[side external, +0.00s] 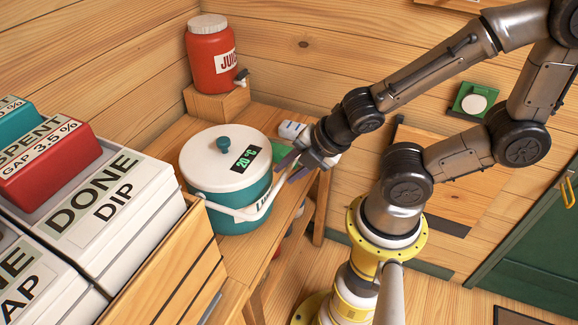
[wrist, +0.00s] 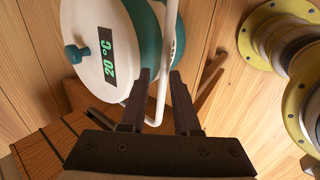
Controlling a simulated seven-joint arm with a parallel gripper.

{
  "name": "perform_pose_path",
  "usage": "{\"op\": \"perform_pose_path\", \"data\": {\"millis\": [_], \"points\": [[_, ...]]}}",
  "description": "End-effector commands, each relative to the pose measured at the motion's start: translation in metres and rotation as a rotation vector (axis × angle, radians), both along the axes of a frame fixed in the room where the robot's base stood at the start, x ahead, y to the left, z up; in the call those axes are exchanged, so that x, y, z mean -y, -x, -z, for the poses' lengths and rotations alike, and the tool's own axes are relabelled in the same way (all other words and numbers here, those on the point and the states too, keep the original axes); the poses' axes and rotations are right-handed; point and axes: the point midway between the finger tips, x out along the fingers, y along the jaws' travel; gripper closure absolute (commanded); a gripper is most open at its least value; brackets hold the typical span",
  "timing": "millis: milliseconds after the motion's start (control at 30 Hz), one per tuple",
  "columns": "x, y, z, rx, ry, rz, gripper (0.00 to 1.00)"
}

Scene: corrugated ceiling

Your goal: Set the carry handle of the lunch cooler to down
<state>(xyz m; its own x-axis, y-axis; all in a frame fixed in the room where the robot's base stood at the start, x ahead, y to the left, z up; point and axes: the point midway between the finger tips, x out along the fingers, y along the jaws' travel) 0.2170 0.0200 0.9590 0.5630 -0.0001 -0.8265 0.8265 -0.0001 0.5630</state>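The lunch cooler (side external: 226,208) is a round teal tub with a cream lid, a teal knob and a green "20 °C" display. It stands on the wooden bench. Its white carry handle (side external: 236,216) slants around the front of the tub, below the lid's rim, with its right part reaching out toward my gripper (side external: 290,169). In the wrist view the cooler (wrist: 102,45) is at upper left. The handle (wrist: 166,62) runs between the two fingers of my gripper (wrist: 160,74). The fingers are apart, with gaps beside the bar; contact is not clear.
A red juice jar (side external: 211,54) with a tap stands on a wooden block (side external: 217,102) behind the cooler. A small white item (side external: 291,130) lies behind my gripper. The bench edge is close to the cooler's right.

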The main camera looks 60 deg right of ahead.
Motion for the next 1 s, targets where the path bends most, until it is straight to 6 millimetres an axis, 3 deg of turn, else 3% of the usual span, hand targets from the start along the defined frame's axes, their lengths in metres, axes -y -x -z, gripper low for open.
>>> {"op": "perform_pose_path", "data": {"millis": [67,533,767,1000], "points": [[0.000,0.000,0.000,0.000,0.000,0.000,0.54],[0.000,0.003,-0.006,0.002,0.001,-0.001,0.54],[0.000,0.014,-0.023,0.004,-0.001,-0.001,0.54],[-0.002,0.035,-0.055,0.008,-0.002,-0.008,0.54]]}}
